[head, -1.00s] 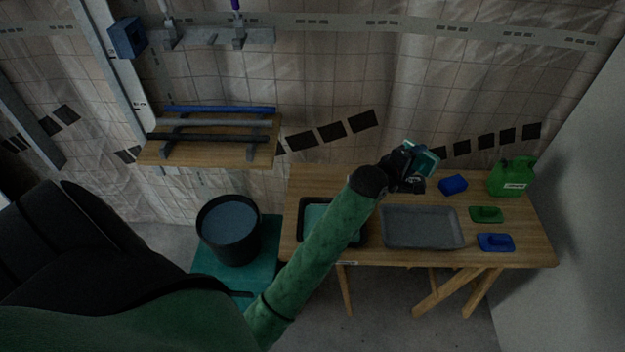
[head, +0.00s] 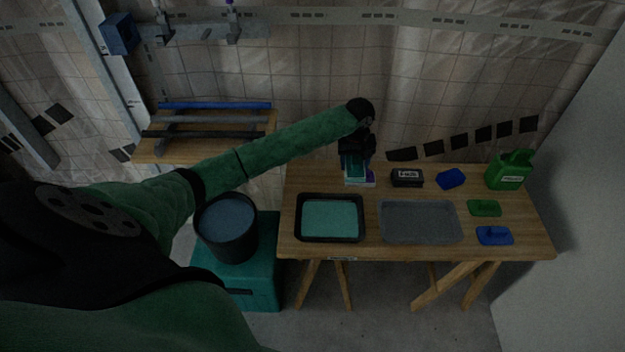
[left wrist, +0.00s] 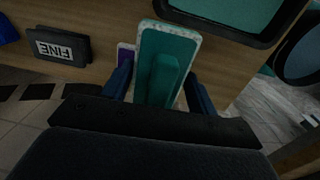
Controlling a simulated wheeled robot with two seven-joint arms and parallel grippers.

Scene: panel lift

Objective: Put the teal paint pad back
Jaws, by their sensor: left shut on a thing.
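The teal paint pad (left wrist: 168,62) is a flat block with a pale speckled rim and a teal grip. My left gripper (left wrist: 160,90) is shut on it, with a dark blue finger on each side. In the head view, the left gripper (head: 356,155) points down at the table's back left. The pad (head: 353,171) shows below it, partly hidden. A purple and white piece (head: 369,182) is close beside the pad; it also shows in the left wrist view (left wrist: 125,54). I cannot tell whether the pad touches the table. My right gripper is not in view.
On the wooden table (head: 288,240) are a black tray of teal paint (head: 330,219), a grey tray (head: 420,222), a FINE block (head: 407,178), blue pads (head: 452,178) (head: 495,236), a green pad (head: 485,208) and a green jug (head: 510,170). A bucket (head: 228,228) stands left.

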